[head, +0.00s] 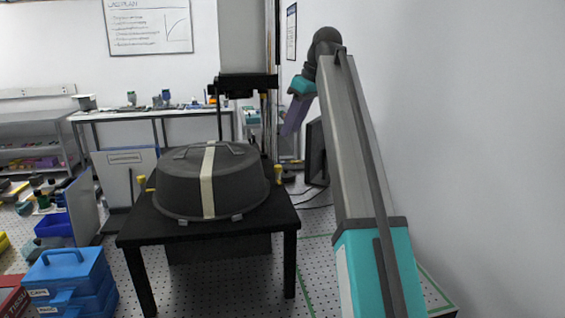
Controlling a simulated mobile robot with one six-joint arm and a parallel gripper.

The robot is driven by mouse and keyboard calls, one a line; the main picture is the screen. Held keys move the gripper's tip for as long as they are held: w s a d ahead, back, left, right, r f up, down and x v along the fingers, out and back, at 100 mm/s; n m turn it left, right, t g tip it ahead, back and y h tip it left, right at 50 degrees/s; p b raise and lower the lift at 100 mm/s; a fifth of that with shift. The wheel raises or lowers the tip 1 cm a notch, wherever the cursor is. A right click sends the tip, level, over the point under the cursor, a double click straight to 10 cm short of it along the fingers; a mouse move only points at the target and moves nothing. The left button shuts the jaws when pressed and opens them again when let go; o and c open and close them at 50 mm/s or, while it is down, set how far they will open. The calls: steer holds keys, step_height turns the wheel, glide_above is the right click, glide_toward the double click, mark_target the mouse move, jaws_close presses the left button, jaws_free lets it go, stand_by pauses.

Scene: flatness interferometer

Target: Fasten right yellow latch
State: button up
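A dark grey round cover (240,180) with a pale strap (208,185) over its top sits on a black table (175,232). A right yellow latch (278,174) stands upright at the right side of the cover, near the table's edge. A left yellow latch (141,184) stands at the opposite side. Whether either latch is fastened is too small to tell. My gripper (290,130) seems to be the purple-grey end of my arm, above and slightly right of the right latch and apart from it. Its fingers are not clear.
A tall column with a grey box (246,45) stands behind the cover. Blue cases (70,280) lie on the perforated floor at left. A dark monitor-like panel (317,153) stands right of the table, close to the white wall (470,140). Cables lie on the floor below it.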

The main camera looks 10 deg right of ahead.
steer(key=shift+d, duration=0.45)
steer(key=shift+s, duration=0.1)
steer(key=p, duration=0.4)
glide_toward(278, 166)
steer(key=x, duration=0.8)
steer(key=shift+c, duration=0.5)
